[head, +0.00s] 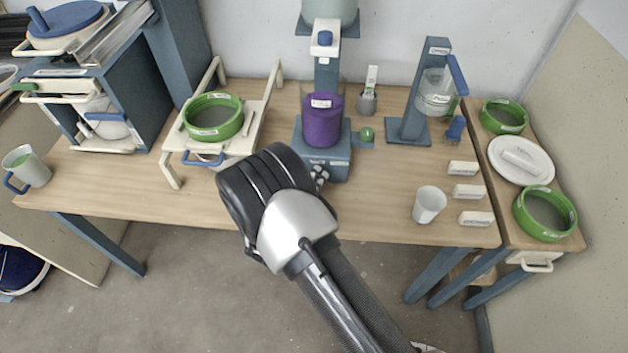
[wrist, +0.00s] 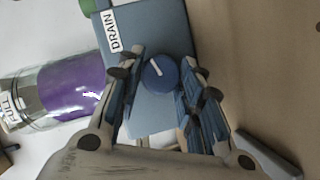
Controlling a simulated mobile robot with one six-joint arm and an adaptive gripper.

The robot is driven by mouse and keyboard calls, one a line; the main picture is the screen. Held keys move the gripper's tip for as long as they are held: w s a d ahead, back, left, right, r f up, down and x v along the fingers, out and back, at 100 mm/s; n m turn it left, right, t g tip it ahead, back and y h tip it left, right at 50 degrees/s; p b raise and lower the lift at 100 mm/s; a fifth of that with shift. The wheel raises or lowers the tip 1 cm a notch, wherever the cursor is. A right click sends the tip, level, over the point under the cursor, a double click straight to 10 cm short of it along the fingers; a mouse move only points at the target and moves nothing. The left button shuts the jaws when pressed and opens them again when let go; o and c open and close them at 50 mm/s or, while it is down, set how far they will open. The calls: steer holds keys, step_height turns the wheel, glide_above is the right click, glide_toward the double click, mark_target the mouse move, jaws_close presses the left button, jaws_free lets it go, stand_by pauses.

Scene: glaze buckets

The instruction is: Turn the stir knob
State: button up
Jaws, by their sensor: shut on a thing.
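The stir knob (wrist: 161,75) is a round blue dial with a white pointer line, on the face of the blue mixer base (head: 326,165). In the wrist view, the fingers of my gripper (wrist: 160,82) are on both sides of it, shut on it. In the head view, the tips of my gripper (head: 319,174) are at the front of the base, and the knob is hidden behind them and my arm. A clear vessel with purple glaze (head: 322,124) stands on the base; it also shows in the wrist view (wrist: 75,93).
A green knob (head: 366,135) is at the base's right. A white cup (head: 429,204) stands right on the wooden table (head: 375,215). A cream rack with a green sieve (head: 213,117) stands left. The table front between is clear.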

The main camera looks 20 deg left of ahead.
steer(key=shift+a+n+t+h+b, duration=0.15)
steer(key=shift+n+t+h+b, duration=0.5)
steer(key=shift+n, duration=0.95)
steer(key=shift+t+y, duration=0.25)
steer(key=o, duration=1.1)
steer(key=shift+f, duration=0.1)
steer(key=shift+c, duration=0.2)
steer(key=s, duration=0.4)
steer(key=s+a, duration=0.1)
steer(key=s, duration=0.3)
steer(key=s+a, duration=0.1)
steer(key=s, duration=0.2)
steer(key=shift+s+r, duration=0.35)
steer(key=shift+s, duration=0.05)
